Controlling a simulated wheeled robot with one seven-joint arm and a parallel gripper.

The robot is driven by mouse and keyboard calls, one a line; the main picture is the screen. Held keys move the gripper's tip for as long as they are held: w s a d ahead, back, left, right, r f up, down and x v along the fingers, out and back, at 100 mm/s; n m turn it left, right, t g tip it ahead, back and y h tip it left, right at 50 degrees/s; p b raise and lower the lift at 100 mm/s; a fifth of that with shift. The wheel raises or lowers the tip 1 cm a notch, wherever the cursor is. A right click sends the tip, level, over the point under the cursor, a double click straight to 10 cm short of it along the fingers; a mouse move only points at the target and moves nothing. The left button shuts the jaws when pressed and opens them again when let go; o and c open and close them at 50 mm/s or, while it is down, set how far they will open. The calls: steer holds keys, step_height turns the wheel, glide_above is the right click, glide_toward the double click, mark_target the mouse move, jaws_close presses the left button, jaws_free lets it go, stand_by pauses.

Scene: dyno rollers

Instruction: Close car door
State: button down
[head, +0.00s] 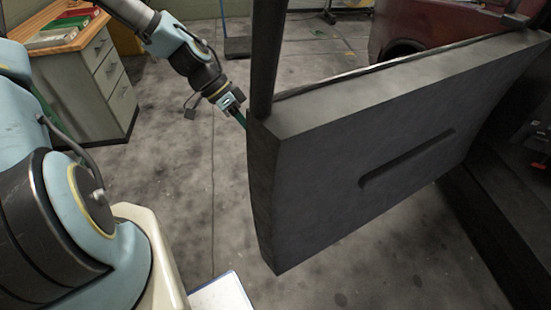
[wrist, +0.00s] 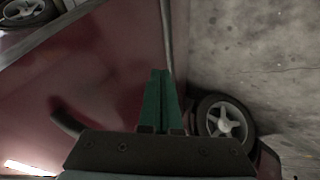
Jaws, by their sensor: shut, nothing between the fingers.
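The car door (head: 350,150) stands open in the head view, its dark grey inner panel with a long slot facing me. Its free edge is at the left, and a dark window post rises there. My gripper (head: 242,121) is at that free edge, its tips partly hidden behind the door. In the wrist view my gripper (wrist: 160,76) has its green fingers shut together and empty, in front of a maroon panel (wrist: 110,70) with a dark handle-like bar (wrist: 66,118). I cannot tell whether the fingers touch the panel.
Maroon car bodywork (head: 440,24) shows beyond the door. A wheel (wrist: 225,121) is at right in the wrist view. A drawer cabinet (head: 108,85) with a wooden top stands at upper left. Concrete floor (head: 190,150) is open between the cabinet and the door.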

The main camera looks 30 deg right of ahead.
steer(key=s+d+f+p, duration=0.2)
steer(key=s+f, duration=0.2)
steer(key=s, duration=0.3)
steer(key=shift+p, duration=0.3)
steer(key=shift+f, duration=0.1)
